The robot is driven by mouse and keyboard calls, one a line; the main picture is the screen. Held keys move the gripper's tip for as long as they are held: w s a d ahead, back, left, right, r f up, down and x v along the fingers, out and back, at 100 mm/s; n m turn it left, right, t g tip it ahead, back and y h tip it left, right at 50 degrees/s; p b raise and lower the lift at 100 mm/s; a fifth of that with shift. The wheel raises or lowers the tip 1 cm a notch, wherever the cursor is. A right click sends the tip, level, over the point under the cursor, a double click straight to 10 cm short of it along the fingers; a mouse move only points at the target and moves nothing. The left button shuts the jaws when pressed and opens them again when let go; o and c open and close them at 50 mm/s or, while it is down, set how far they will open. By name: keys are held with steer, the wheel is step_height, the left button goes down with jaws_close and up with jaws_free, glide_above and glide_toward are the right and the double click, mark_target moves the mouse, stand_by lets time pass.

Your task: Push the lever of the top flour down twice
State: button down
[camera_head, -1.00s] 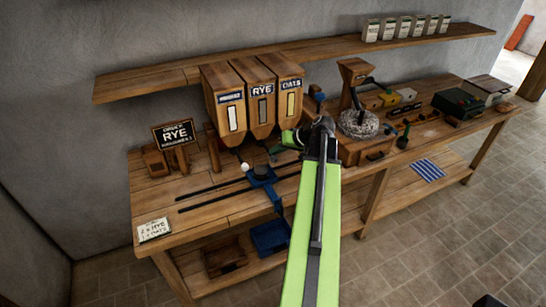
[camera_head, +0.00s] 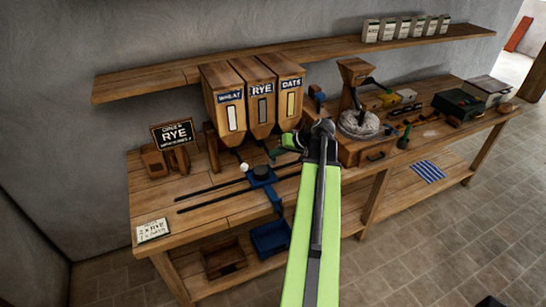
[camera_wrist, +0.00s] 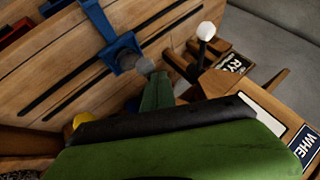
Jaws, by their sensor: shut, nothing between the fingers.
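Three wooden flour bins hang under the shelf: WHEAT (camera_head: 229,108), RYE (camera_head: 261,98) and OATS (camera_head: 291,92). The order card (camera_head: 153,230) at the front left of the bench appears to list RYE first, above OATS. A white-knobbed lever (camera_head: 244,167) stands out below the WHEAT bin; its white knob (camera_wrist: 206,31) shows in the wrist view. My green gripper (camera_head: 276,154) is shut and empty, below the RYE and OATS bins; its narrow green tip (camera_wrist: 158,93) points at the blue carriage in the wrist view. The other levers are hard to make out behind my gripper and arm.
A blue carriage (camera_head: 262,178) sits on two dark rails just in front of my gripper. An ORDER RYE sign (camera_head: 177,132) stands left of the bins. A grinder (camera_head: 358,122) is to the right. A blue box (camera_head: 270,238) is on the lower shelf.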

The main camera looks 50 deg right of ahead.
mark_target(275, 160)
steer(key=shift+f+b, duration=1.6)
steer(key=shift+f, duration=0.05)
stand_by(1.0)
steer(key=shift+r, duration=0.15)
stand_by(0.4)
steer(key=shift+r+p, duration=2.85)
steer(key=shift+p, duration=0.15)
step_height(275, 160, up, 5)
steer(key=p, duration=0.5)
